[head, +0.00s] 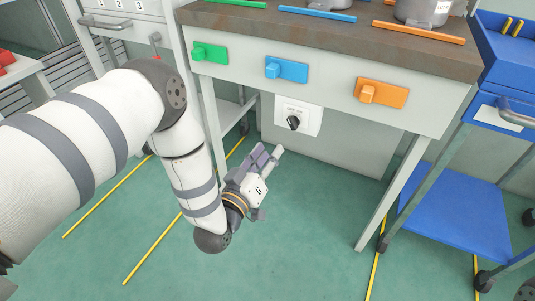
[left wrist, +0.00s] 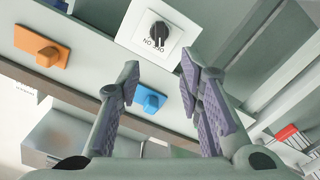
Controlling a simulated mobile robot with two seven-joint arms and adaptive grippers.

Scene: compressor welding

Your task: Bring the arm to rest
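My left arm comes in from the left in the head view. Its gripper (head: 268,160) hangs in front of the bench, below the blue switch and left of the white panel with a black rotary knob (head: 293,122). In the left wrist view the gripper (left wrist: 166,85) has its two fingers apart with nothing between them. The knob (left wrist: 158,34) shows beyond the fingertips, not touched. My right gripper is not in either view.
The workbench (head: 330,62) carries green (head: 210,53), blue (head: 286,69) and orange (head: 381,93) switches on its front. A blue cart (head: 455,210) stands at right. A grey drawer cabinet (head: 125,8) stands at back left. The green floor in front is clear.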

